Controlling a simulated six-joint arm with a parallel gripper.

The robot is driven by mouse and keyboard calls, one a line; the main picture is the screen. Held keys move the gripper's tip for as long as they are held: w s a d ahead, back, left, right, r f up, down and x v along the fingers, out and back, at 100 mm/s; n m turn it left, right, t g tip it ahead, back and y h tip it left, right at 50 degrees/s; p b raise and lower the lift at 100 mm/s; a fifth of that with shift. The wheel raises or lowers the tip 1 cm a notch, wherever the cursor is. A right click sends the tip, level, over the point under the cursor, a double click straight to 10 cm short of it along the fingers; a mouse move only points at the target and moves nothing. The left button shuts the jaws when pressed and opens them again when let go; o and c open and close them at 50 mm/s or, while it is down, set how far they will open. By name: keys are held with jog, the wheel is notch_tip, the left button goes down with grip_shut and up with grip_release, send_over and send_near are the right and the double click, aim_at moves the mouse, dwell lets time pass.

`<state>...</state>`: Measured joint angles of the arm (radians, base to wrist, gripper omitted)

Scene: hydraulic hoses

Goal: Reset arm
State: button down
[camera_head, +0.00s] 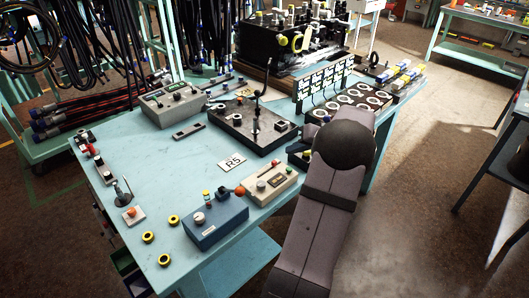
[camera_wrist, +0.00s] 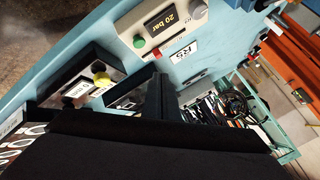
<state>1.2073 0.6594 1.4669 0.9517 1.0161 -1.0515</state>
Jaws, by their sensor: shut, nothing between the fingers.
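My arm (camera_head: 325,205) reaches in from the bottom right of the head view and ends above the right edge of the blue table (camera_head: 130,175). My gripper is hidden behind the arm there. In the wrist view my gripper (camera_wrist: 162,92) shows as dark fingers above a broad black body. It is shut and holds nothing. Beyond it are a beige box reading "20 bar" (camera_wrist: 168,25) and a white R5 card (camera_wrist: 185,52). The card also lies mid-table in the head view (camera_head: 232,162).
A blue box (camera_head: 216,222), a beige box (camera_head: 268,183), a black plate with an upright lever (camera_head: 255,125) and a grey box (camera_head: 172,103) stand on the table. A gauge panel (camera_head: 345,100) is close behind my arm. Hoses (camera_head: 115,45) hang at the back left.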

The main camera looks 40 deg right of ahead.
jog(key=s+a+f+m+g, duration=0.3)
jog(key=s+f+m+g, duration=0.1)
jog(key=s+f+m, duration=0.4)
jog(key=s+a+f+g+y, duration=0.1)
jog(key=s+a+f+g, duration=0.15)
jog(key=s+a, duration=0.2)
jog(key=s+a+f+g, duration=0.1)
jog(key=s+a+f, duration=0.2)
jog(key=a, duration=0.3)
jog(key=s+a+r+n+g, duration=0.1)
jog(key=a+n+g, duration=0.1)
jog(key=a+n, duration=0.5)
jog(key=s+a+r+n+g, duration=0.2)
jog(key=a, duration=1)
jog(key=w+a+r+n+t+h, duration=0.1)
jog(key=w+a+r+n, duration=0.1)
jog(key=a, duration=0.3)
jog(key=w+a+r+n+t+h, duration=0.1)
jog(key=w+a+r+n, duration=0.1)
jog(key=a, duration=0.4)
jog(key=shift+w+n, duration=0.65)
jog(key=shift+n, duration=0.75)
jog(key=shift+f, duration=0.1)
